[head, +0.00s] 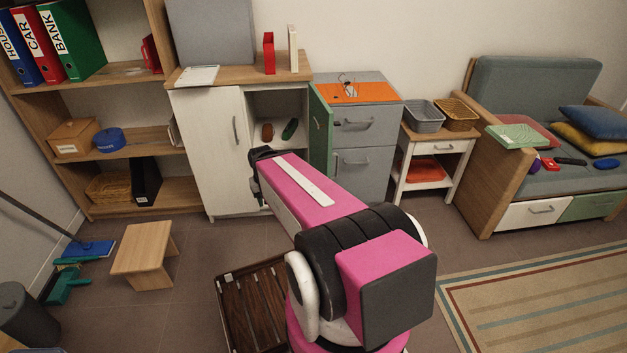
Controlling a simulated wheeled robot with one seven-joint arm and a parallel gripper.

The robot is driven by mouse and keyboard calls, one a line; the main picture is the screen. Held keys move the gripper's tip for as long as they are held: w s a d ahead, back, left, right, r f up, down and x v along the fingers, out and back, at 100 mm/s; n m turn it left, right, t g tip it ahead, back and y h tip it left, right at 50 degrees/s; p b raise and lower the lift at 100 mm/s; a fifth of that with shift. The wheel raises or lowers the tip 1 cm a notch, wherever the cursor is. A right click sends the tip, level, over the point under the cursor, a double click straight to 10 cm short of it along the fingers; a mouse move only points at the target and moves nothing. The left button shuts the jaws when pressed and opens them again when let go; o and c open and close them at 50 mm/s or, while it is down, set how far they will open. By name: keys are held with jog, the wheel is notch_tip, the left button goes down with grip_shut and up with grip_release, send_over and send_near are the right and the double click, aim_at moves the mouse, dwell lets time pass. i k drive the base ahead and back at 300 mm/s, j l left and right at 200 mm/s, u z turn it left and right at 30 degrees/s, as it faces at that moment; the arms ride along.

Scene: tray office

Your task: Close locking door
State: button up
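A white cabinet (207,150) with a wooden top stands against the wall at the middle left. Its left door, with a vertical handle, is shut. Its right side is open, showing a shelf with a brown item (267,132) and a green item (290,129). A green door panel (321,135) stands swung out at the right edge of this opening, beside the grey drawer unit. My pink arm reaches toward the cabinet. My gripper (258,172) is at its far end, in front of the lower part of the opening and left of the green door. Its fingers are mostly hidden behind the arm.
A grey drawer unit (362,160) stands right of the open door, then a small side table (430,150) with baskets and a sofa (530,120). A wooden stool (146,251) is on the floor at left. A dark slatted tray (247,318) lies beside my arm.

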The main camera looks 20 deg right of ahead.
aim_at(320, 140)
jog(key=k+l, duration=0.1)
jog(key=l, duration=0.3)
jog(key=l+u, duration=0.15)
jog(key=l, duration=0.2)
jog(key=k+l, duration=0.15)
jog(key=l, duration=0.25)
jog(key=k+l+u, duration=0.1)
jog(key=l, duration=0.3)
jog(key=k+l+u, duration=0.1)
jog(key=l, duration=0.25)
jog(key=k+l, duration=0.15)
jog(key=l, duration=0.2)
jog(key=u, duration=0.05)
